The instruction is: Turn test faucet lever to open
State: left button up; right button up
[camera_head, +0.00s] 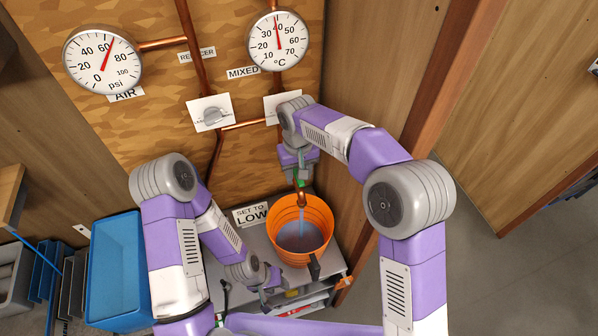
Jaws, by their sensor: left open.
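The copper faucet spout (302,199) hangs over an orange bucket (318,210). A pale blue stream runs from the spout into the bucket, where bluish water shows. A small green piece, seemingly the faucet lever, shows just above the spout and partly under my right gripper (300,180). That gripper points down at the faucet; its fingers are mostly hidden, so I cannot tell whether it touches or grips the lever. My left gripper (275,284) is low, near the bucket's front left side. It is open and apart from the faucet.
A psi gauge (102,59) and a °C gauge (278,41) sit on the wooden panel with copper pipes. A grey knob (211,114) is on a white plate. The bucket stands on a grey bench with a "SET TO LOW" sign (251,215). A blue bin (117,270) stands left.

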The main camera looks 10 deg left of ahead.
notch_tip(320, 180, up, 8)
jog(key=shift+f+p, duration=0.2)
jog(key=shift+p, duration=0.1)
dwell(0.4)
dwell(0.4)
